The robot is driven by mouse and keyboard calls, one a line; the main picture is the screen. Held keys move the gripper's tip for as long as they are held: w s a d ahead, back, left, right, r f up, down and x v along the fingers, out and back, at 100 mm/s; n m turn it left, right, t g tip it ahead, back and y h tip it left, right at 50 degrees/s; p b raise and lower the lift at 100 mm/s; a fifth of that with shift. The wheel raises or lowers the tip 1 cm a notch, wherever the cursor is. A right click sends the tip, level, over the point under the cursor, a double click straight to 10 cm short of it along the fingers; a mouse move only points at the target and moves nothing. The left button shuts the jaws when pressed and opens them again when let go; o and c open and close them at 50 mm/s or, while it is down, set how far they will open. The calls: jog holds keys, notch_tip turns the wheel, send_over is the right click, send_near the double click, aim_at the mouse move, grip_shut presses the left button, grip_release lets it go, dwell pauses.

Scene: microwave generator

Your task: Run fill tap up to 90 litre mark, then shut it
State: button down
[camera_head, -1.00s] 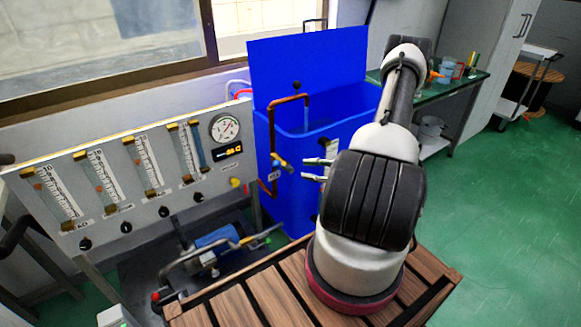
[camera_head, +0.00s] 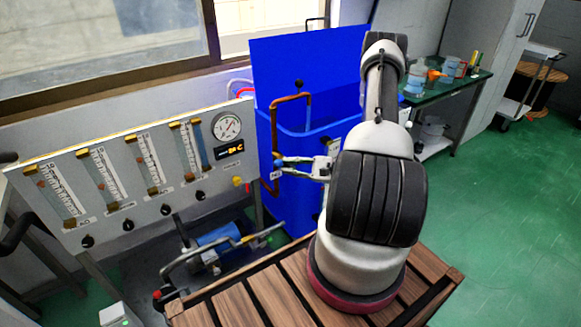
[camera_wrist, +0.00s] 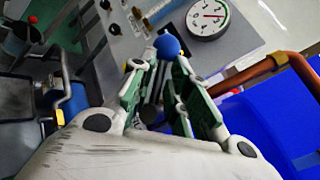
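The copper fill pipe (camera_head: 274,122) rises at the left front of the blue tank (camera_head: 295,203) and bends over its rim. A pale blue streak (camera_head: 308,116) hangs below the spout, looking like running water. My gripper (camera_head: 279,166) is at the tap on the pipe, its fingers apart. In the wrist view, a blue ball knob (camera_wrist: 168,47) shows at the fingertips of my gripper (camera_wrist: 160,66). I cannot tell whether the fingers touch it. The tap's lever is mostly hidden by the fingers. The water level and litre marks are not readable.
Left of the tank stands a panel (camera_head: 105,222) with several flow tubes, a round gauge (camera_head: 227,126) and a small display (camera_head: 229,152). A blue pump (camera_head: 214,240) with pipes sits below. A green table (camera_head: 447,89) with glassware is behind right.

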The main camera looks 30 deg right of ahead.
jog(key=shift+r, duration=0.1)
dwell(0.5)
jog(key=shift+a+f+n+g+h, duration=0.3)
jog(key=shift+n+g+h, duration=0.15)
jog(key=shift+n+h, duration=0.35)
jog(key=shift+a+f+n+g+h, duration=0.25)
jog(key=shift+f+n+g+h, duration=0.15)
jog(key=shift+n+h, duration=0.45)
jog(key=shift+a+f+n+g+h, duration=0.25)
jog(key=shift+n+g+h, duration=0.3)
jog(key=shift+h, duration=0.4)
jog(key=c, duration=1.6)
grip_release()
jog(key=shift+f, duration=0.1)
jog(key=shift+o, duration=0.3)
jog(key=shift+w, duration=0.15)
jog(key=v, duration=1.2)
